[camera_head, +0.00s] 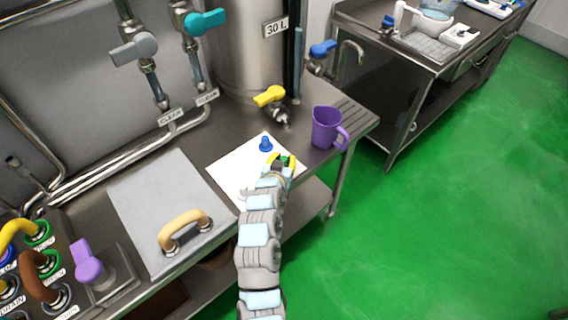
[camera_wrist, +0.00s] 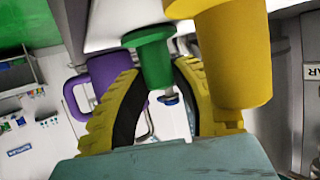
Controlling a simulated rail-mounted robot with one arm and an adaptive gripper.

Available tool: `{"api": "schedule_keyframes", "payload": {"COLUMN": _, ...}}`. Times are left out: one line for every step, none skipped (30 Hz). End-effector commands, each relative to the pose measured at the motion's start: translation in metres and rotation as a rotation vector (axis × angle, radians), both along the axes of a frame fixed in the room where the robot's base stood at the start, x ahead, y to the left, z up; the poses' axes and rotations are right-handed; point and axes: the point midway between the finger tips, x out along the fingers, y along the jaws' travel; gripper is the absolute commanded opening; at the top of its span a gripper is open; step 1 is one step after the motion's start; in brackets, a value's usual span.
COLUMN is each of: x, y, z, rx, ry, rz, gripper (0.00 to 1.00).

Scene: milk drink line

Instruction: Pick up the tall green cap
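The tall green cap (camera_wrist: 148,55) is between the tips of my gripper's yellow, black-lined fingers in the wrist view. Both fingertips appear to touch its narrower body, and its wide disc end shows clear of them. My gripper (camera_head: 281,160) is low over the right part of the white sheet in the head view, where only a little green of the cap shows between the fingers. Whether the cap touches the sheet is hidden. A short blue cap (camera_head: 265,144) stands on the sheet just beyond my gripper.
A tall yellow piece (camera_wrist: 235,60) is close beside one finger in the wrist view. A purple mug (camera_head: 326,127) stands right of the white sheet (camera_head: 232,165). A yellow-handled tap (camera_head: 270,96) is behind. A grey lid (camera_head: 150,205) with a tan handle lies left.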

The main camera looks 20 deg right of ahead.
Motion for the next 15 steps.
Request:
{"api": "schedule_keyframes", "payload": {"x": 0.0000, "y": 0.0001, "z": 0.0000, "rx": 0.000, "ry": 0.000, "rz": 0.000, "gripper": 0.09}}
{"api": "schedule_keyframes", "payload": {"x": 0.0000, "y": 0.0001, "z": 0.0000, "rx": 0.000, "ry": 0.000, "rz": 0.000, "gripper": 0.00}}
{"api": "schedule_keyframes", "payload": {"x": 0.0000, "y": 0.0001, "z": 0.0000, "rx": 0.000, "ry": 0.000, "rz": 0.000, "gripper": 0.00}}
{"api": "schedule_keyframes", "payload": {"x": 0.0000, "y": 0.0001, "z": 0.0001, "rx": 0.000, "ry": 0.000, "rz": 0.000, "gripper": 0.00}}
{"api": "schedule_keyframes", "payload": {"x": 0.0000, "y": 0.0001, "z": 0.0001, "rx": 0.000, "ry": 0.000, "rz": 0.000, "gripper": 0.00}}
{"api": "schedule_keyframes", "payload": {"x": 0.0000, "y": 0.0001, "z": 0.0000, "rx": 0.000, "ry": 0.000, "rz": 0.000, "gripper": 0.00}}
{"api": "schedule_keyframes", "payload": {"x": 0.0000, "y": 0.0001, "z": 0.0000, "rx": 0.000, "ry": 0.000, "rz": 0.000, "gripper": 0.00}}
{"api": "schedule_keyframes", "payload": {"x": 0.0000, "y": 0.0001, "z": 0.0000, "rx": 0.000, "ry": 0.000, "rz": 0.000, "gripper": 0.00}}
{"api": "schedule_keyframes", "payload": {"x": 0.0000, "y": 0.0002, "z": -0.0001, "rx": 0.000, "ry": 0.000, "rz": 0.000, "gripper": 0.00}}
{"api": "schedule_keyframes", "payload": {"x": 0.0000, "y": 0.0002, "z": -0.0001, "rx": 0.000, "ry": 0.000, "rz": 0.000, "gripper": 0.00}}
{"api": "schedule_keyframes", "payload": {"x": 0.0000, "y": 0.0002, "z": -0.0001, "rx": 0.000, "ry": 0.000, "rz": 0.000, "gripper": 0.00}}
{"api": "schedule_keyframes", "payload": {"x": 0.0000, "y": 0.0002, "z": -0.0001, "rx": 0.000, "ry": 0.000, "rz": 0.000, "gripper": 0.00}}
{"api": "schedule_keyframes", "payload": {"x": 0.0000, "y": 0.0002, "z": -0.0001, "rx": 0.000, "ry": 0.000, "rz": 0.000, "gripper": 0.00}}
{"api": "schedule_keyframes", "payload": {"x": 0.0000, "y": 0.0002, "z": -0.0001, "rx": 0.001, "ry": 0.001, "rz": 0.000, "gripper": 0.00}}
{"api": "schedule_keyframes", "payload": {"x": 0.0000, "y": 0.0002, "z": 0.0005, "rx": 0.001, "ry": 0.001, "rz": 0.000, "gripper": 0.00}}
